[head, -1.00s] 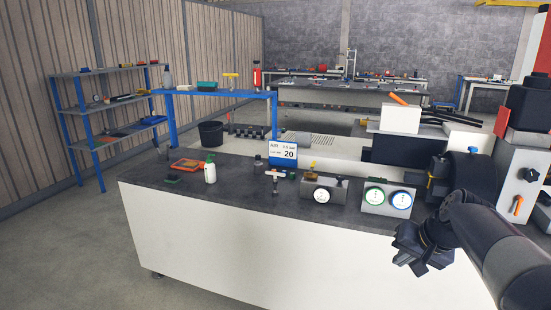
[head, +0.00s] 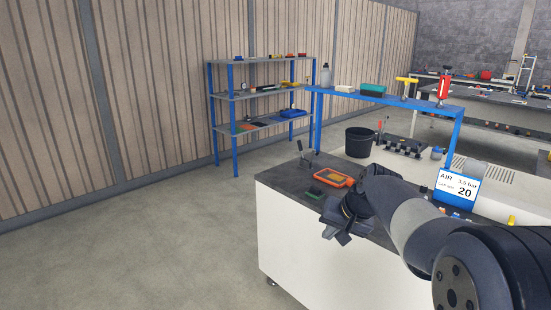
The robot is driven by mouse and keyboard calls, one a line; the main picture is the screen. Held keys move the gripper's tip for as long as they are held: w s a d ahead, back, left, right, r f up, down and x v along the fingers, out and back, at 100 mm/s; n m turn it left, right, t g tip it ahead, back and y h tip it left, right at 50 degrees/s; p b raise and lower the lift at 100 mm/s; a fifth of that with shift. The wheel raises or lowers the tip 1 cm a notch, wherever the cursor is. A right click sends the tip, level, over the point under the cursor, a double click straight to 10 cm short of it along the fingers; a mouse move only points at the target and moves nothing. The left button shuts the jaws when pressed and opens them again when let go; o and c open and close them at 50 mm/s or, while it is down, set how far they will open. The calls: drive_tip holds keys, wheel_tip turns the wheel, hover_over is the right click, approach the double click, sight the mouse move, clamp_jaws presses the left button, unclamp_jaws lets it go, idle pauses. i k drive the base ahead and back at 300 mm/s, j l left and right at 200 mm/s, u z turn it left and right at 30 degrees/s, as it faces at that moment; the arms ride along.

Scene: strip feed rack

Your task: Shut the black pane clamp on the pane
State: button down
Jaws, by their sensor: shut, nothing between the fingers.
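A small dark clamp-like fixture with an upright lever (head: 302,152) stands at the back left corner of the grey bench top (head: 285,178). It is small in the head view, so I cannot tell its jaw state, and no pane can be made out in it. My gripper (head: 338,234) is shut and empty. It hangs in front of the bench's near edge, right of the corner and nearer to me than the fixture, clearly apart from it. My arm hides part of the bench top behind it.
A blue air sign (head: 458,187) stands farther right. A black bucket (head: 360,142), a blue-legged table (head: 385,98) and a shelf rack (head: 262,97) stand behind. The floor at left is clear.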

sight(298, 142)
drive_tip(key=i+j+u, duration=0.25)
drive_tip(key=i+u, duration=0.15)
drive_tip(key=i, duration=0.15)
drive_tip(key=i+u, duration=0.4)
drive_tip(key=i, duration=0.15)
drive_tip(key=i+u, duration=0.35)
drive_tip(key=i, duration=0.25)
drive_tip(key=i+z, duration=0.4)
drive_tip(key=i+j+z, duration=0.15)
drive_tip(key=i+z, duration=0.2)
drive_tip(key=i+l+z, duration=0.1)
drive_tip(key=i+z, duration=0.15)
drive_tip(key=z, duration=0.25)
drive_tip(key=i+z, duration=0.25)
drive_tip(key=z, duration=0.2)
drive_tip(key=i+j+z, duration=0.1)
drive_tip(key=i+z, duration=0.15)
drive_tip(key=z, duration=0.25)
